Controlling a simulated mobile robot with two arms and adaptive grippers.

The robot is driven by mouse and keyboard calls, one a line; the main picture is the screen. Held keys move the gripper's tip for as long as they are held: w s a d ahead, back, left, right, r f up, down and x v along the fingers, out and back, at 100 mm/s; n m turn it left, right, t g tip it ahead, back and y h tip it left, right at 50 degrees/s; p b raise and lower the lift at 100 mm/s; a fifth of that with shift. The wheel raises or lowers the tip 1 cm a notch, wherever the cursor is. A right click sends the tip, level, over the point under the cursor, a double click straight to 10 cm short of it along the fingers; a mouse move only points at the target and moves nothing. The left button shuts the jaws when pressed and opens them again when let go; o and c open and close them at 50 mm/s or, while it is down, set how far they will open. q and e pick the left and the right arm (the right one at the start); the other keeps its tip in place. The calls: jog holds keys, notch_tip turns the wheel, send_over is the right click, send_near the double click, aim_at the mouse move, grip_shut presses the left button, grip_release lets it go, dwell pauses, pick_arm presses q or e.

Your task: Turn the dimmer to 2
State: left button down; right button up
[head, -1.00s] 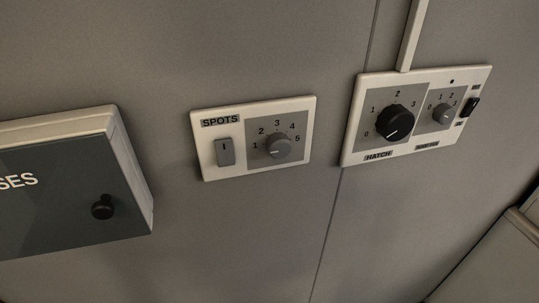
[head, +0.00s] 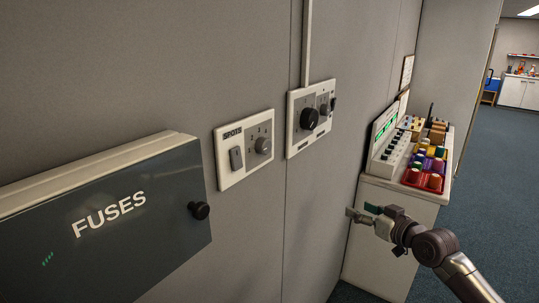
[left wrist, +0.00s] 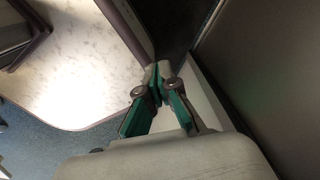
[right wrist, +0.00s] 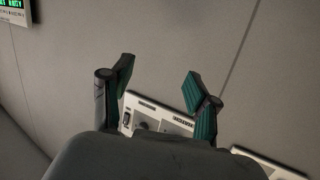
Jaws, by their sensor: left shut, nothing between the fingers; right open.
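The SPOTS panel (head: 226,171) is a white wall plate with a rocker switch (head: 236,158) and a small grey knob (head: 263,145) in a numbered dial. Its pointer is too small to read now. To its right, the HATCH panel (head: 292,122) has a large black knob (head: 309,118) and a smaller grey knob (head: 323,104). No label reading "dimmer" is legible. My right gripper (head: 358,214) is open and empty, below and right of the panels, touching neither. The right wrist view shows its spread fingers (right wrist: 158,75) with a panel (right wrist: 177,117) behind. My left gripper (left wrist: 158,72) is shut and empty.
A FUSES box (head: 115,215) with a black knob sticks out from the wall at left. A white cabinet (head: 385,245) at right carries a console and colourful items. Open floor (head: 490,200) lies right. A pale tabletop (left wrist: 75,75) is near my left gripper.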

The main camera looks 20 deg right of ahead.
jog(key=s+a+r+n+y, duration=0.2)
jog(key=a+r, duration=0.3)
jog(key=r, duration=0.3)
jog(key=s+a+r+n+y, duration=0.2)
jog(key=s+a+r+y, duration=0.15)
jog(key=r, duration=0.35)
pick_arm(q)
jog(key=w+d+f+b, duration=0.1)
jog(key=w+d, duration=0.2)
pick_arm(e)
jog(key=n+g+y+p, duration=0.1)
jog(key=n+y+p, duration=0.2)
jog(key=n, duration=0.1)
send_near(268, 147)
jog(key=p+x, duration=0.3)
jog(key=x, duration=0.5)
jog(key=shift+r+p, duration=0.2)
jog(key=shift+p, duration=0.15)
jog(key=shift+w+a+f, duration=0.15)
jog(key=shift+w+a, duration=0.25)
jog(key=shift+w, duration=0.1)
pick_arm(q)
notch_tip(268, 147, up, 7)
jog(key=s+a, duration=0.1)
jog(key=shift+s+a, duration=0.15)
jog(key=shift+s, duration=0.1)
jog(key=shift+w+f, duration=0.1)
pick_arm(e)
jog(key=shift+c, duration=0.3)
grip_shut()
